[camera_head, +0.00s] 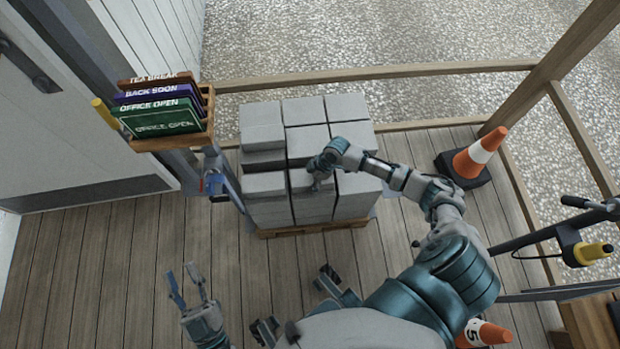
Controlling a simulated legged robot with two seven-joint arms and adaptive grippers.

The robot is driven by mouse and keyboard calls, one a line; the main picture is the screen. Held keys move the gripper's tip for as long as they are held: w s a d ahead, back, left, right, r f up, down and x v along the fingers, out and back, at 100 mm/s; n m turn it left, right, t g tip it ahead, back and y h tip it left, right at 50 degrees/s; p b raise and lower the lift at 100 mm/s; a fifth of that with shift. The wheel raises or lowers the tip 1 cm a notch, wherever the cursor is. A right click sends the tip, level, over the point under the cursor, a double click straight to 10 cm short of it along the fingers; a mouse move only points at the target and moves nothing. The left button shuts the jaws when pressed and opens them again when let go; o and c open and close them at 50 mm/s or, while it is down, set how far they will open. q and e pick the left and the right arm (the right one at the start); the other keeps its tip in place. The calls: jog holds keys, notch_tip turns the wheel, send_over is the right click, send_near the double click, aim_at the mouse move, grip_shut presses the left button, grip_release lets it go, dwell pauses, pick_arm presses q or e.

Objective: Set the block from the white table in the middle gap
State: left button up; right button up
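A stack of grey blocks (262,114) stands on a wooden pallet (280,232) at the centre. My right gripper (316,184) points down at the middle of the stack's front row, over a grey block (299,179) between the front left and front right blocks. Its fingers are small and partly hidden by the hand, so I cannot tell whether they grip this block. My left gripper (186,288) is open and empty over the plank floor, apart from the stack. I do not see a white table.
A wooden rack of signs (172,142) stands left of the stack. An orange and white cone (480,152) on a black base stands to its right. Wooden rails run behind. A yellow-handled tool (592,253) is at the right.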

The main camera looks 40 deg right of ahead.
jog(key=o, duration=0.4)
jog(key=shift+r, duration=0.1)
jog(key=shift+o, duration=0.2)
jog(key=shift+d, duration=0.1)
jog(key=v, duration=1.1)
jog(key=shift+d+r, duration=0.1)
jog(key=shift+r, duration=0.25)
